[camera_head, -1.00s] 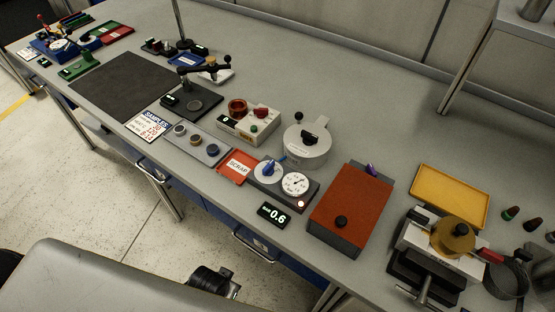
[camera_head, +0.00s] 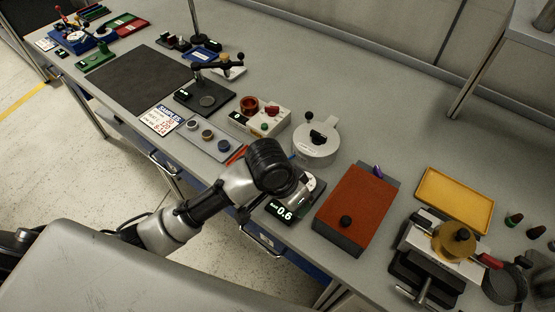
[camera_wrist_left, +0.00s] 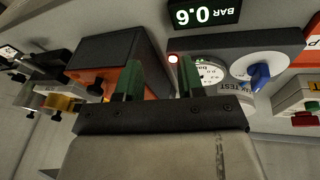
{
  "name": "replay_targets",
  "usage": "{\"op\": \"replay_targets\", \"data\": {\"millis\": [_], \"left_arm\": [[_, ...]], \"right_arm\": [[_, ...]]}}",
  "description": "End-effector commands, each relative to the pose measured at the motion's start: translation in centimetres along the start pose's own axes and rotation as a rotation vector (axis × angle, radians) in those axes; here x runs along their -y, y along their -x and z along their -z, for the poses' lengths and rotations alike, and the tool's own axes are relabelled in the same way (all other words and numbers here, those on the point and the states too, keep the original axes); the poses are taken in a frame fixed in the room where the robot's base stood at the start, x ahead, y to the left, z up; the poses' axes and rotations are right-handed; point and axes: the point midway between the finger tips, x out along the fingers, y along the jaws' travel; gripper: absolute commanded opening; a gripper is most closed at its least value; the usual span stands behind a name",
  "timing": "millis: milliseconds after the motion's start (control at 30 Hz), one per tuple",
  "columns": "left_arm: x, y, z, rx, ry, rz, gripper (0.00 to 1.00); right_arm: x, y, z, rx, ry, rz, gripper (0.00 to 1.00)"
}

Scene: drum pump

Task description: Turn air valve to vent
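A blue valve knob (camera_wrist_left: 260,76) on a white round dial (camera_wrist_left: 246,64) sits on a dark panel beside a white pressure gauge (camera_wrist_left: 208,74). A display (camera_wrist_left: 195,14) reads 0.6 bar; it also shows in the head view (camera_head: 283,211). My left gripper (camera_wrist_left: 158,80) is open and empty, with green fingers spread; in the left wrist view the knob lies to the right of both fingers, apart from them. My right gripper is not in view.
A red-topped box (camera_head: 356,205) stands right of the panel. A grey lidded pot (camera_head: 316,146) stands behind it. A switch box (camera_head: 262,119) and a grey tray with knobs (camera_head: 207,138) are to the left. A yellow tray (camera_head: 455,199) and a clamp fixture (camera_head: 440,247) are farther right.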

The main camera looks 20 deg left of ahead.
Motion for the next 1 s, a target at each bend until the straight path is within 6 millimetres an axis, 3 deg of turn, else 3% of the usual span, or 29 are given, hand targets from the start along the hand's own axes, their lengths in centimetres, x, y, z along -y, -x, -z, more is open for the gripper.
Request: {"op": "replay_targets", "data": {"millis": [300, 500, 633, 767, 1000], "left_arm": [[6.3, 3.5, 5.8, 0.187, 0.053, 0.133, 0.38], [10.1, 6.7, 7.7, 0.251, 0.156, 0.207, 0.38], [11.1, 7.7, 8.2, 0.265, 0.191, 0.225, 0.38], [11.4, 7.1, 7.9, 0.271, 0.198, 0.227, 0.38], [12.2, 3.1, 6.7, 0.273, 0.197, 0.226, 0.38]], "right_arm": [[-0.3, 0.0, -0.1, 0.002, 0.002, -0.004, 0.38], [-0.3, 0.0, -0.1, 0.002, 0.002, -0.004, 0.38], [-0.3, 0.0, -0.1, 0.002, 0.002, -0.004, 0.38], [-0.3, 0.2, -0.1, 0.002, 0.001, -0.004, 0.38], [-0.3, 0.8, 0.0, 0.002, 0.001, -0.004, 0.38]]}}
